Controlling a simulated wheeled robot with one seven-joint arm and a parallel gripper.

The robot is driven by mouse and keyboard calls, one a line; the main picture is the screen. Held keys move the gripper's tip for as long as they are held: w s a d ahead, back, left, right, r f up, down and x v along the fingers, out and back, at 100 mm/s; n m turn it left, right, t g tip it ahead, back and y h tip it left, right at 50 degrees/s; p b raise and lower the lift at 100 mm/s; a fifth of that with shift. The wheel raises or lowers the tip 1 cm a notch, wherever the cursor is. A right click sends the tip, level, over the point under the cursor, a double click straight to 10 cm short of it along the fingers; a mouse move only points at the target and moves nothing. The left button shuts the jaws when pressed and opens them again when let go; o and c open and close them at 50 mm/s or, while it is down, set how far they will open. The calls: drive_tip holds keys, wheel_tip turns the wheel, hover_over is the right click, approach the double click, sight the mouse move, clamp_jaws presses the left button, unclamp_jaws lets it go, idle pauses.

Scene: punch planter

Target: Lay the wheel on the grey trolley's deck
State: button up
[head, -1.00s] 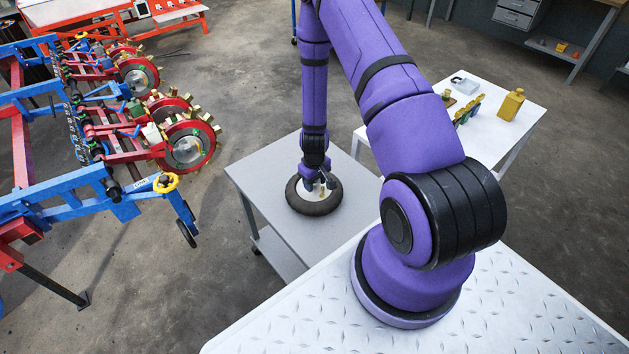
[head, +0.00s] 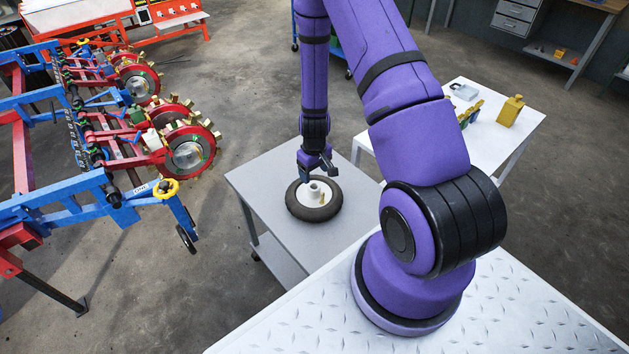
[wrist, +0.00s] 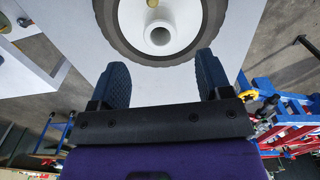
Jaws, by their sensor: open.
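The wheel (head: 299,207), a black tyre around a white hub, lies flat on the deck of the grey trolley (head: 258,178). The wheel also shows in the wrist view (wrist: 112,27), with its round hub boss between and beyond my fingertips. My gripper (head: 317,176) is above the wheel, at its far side in the head view. In the wrist view my gripper (wrist: 162,75) has its two dark fingers wide apart with nothing between them. The fingers appear clear of the wheel.
A blue and red machine (head: 75,195) with toothed discs fills the left. Bare floor lies between machine and trolley.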

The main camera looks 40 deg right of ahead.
drive_tip(key=s+a+r+t, duration=0.1)
drive_tip(key=a+r, duration=0.2)
drive_tip(key=r, duration=0.8)
drive_tip(key=a+r+t, duration=0.1)
drive_tip(key=a+r, duration=0.1)
drive_tip(key=r, duration=0.9)
drive_tip(key=s+a+r+t, duration=0.1)
drive_tip(key=a+r, duration=0.2)
drive_tip(key=r, duration=0.8)
drive_tip(key=s+a+r+t, duration=0.1)
drive_tip(key=s+a+r, duration=0.1)
drive_tip(key=s+r, duration=0.6)
drive_tip(key=s+a+r+t, duration=0.1)
drive_tip(key=s+a+r, duration=0.2)
drive_tip(key=s+r, duration=0.5)
drive_tip(key=shift+s+r, duration=0.35)
drive_tip(key=shift+s, duration=1.75)
